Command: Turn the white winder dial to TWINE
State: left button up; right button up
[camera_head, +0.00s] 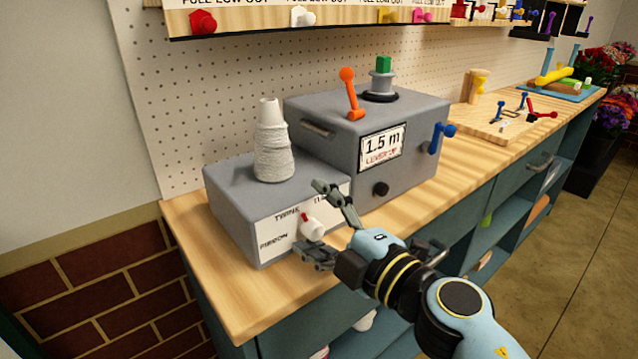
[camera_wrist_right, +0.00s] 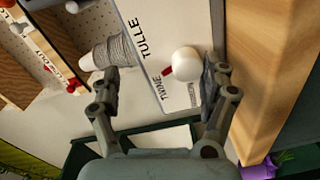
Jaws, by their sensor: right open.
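The white winder dial (camera_head: 314,229) is a round knob with a red pointer, on the white label plate of the low grey box (camera_head: 235,196). In the right wrist view the dial (camera_wrist_right: 186,63) stands between my open fingers, closer to the right-hand one. Its red pointer (camera_wrist_right: 167,71) points between the words TULLE and TWINE, a little nearer TWINE. My right gripper (camera_head: 314,219) is open, with one finger above the dial and one below it; contact cannot be made out. The finger above hides part of the TULLE word in the head view. My left gripper is out of view.
A white twine cone (camera_head: 272,148) stands on the low box. Bare wooden bench top (camera_head: 205,248) lies left of the boxes.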

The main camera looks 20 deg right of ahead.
jog(key=o, duration=0.4)
jog(key=r, duration=0.6)
jog(key=shift+w+d+r, duration=0.15)
jog(key=shift+w+r, duration=0.2)
jog(key=shift+o, duration=0.2)
jog(key=shift+s+r, duration=0.1)
jog(key=shift+r, duration=0.4)
jog(key=shift+g, duration=0.5)
jog(key=f, duration=0.4)
jog(key=shift+s+a+f, duration=0.2)
jog(key=shift+a+f, duration=0.15)
jog(key=shift+s, duration=0.45)
jog(key=shift+c, duration=0.3)
jog(key=shift+s+d, duration=0.1)
jog(key=shift+s, duration=0.35)
jog(key=c, duration=0.4)
jog(key=shift+s+d+p, duration=0.2)
jog(key=shift+s+p, duration=0.1)
jog(key=shift+c, duration=0.2)
send_near(319, 225)
jog(key=shift+s+r, duration=0.7)
jog(key=shift+s, duration=0.25)
jog(key=shift+s+r, duration=0.65)
jog(key=shift+s, duration=0.3)
